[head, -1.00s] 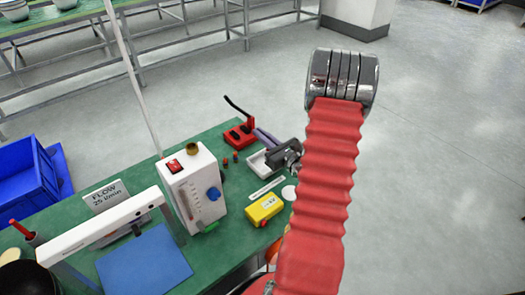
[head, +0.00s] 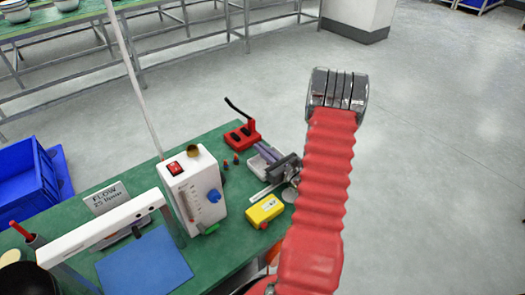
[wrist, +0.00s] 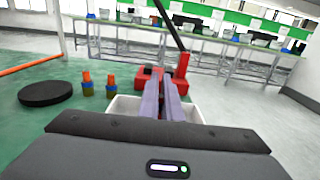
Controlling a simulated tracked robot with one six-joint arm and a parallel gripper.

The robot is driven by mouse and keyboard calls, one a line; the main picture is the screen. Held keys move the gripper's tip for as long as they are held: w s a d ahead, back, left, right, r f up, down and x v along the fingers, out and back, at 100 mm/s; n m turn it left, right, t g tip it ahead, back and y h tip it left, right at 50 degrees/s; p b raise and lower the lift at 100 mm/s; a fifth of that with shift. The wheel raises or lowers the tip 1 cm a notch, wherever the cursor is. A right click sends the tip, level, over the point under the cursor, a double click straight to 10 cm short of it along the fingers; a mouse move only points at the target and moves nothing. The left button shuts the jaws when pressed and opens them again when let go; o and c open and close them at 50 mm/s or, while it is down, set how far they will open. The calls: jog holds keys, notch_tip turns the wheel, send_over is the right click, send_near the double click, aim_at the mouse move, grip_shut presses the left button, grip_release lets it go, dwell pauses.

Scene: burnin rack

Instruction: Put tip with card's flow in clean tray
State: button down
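The card reading FLOW 25 l/min (head: 106,197) stands at the table's left side; its last unit letters are blurred. Two small orange-red tips (head: 227,163) stand beside the red stand; the wrist view shows these tips (wrist: 110,83) with olive and bluish lower parts. The white tray (head: 257,167) lies right of them, partly covered by my gripper; which tray is the clean one is unmarked here. My gripper (head: 264,151) has purple-grey fingers above the tray. In the wrist view a narrow gap shows between the fingers (wrist: 162,80), with nothing clearly held.
The red stand (head: 243,134) with a black rod is just beyond the tray. A white flow meter box (head: 193,185), a yellow box (head: 265,209) and a blue mat (head: 145,262) occupy the green table. A black disc (wrist: 47,92) lies left of the tips.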

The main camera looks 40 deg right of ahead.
jog(key=shift+f, duration=0.4)
jog(key=c, duration=2.4)
grip_release()
jog(key=shift+c, duration=0.2)
jog(key=o, duration=0.5)
jog(key=shift+c, duration=0.2)
jog(key=s, duration=0.4)
jog(key=s+a, duration=0.1)
jog(key=s, duration=0.7)
jog(key=shift+a, duration=0.2)
jog(key=shift+s, duration=0.1)
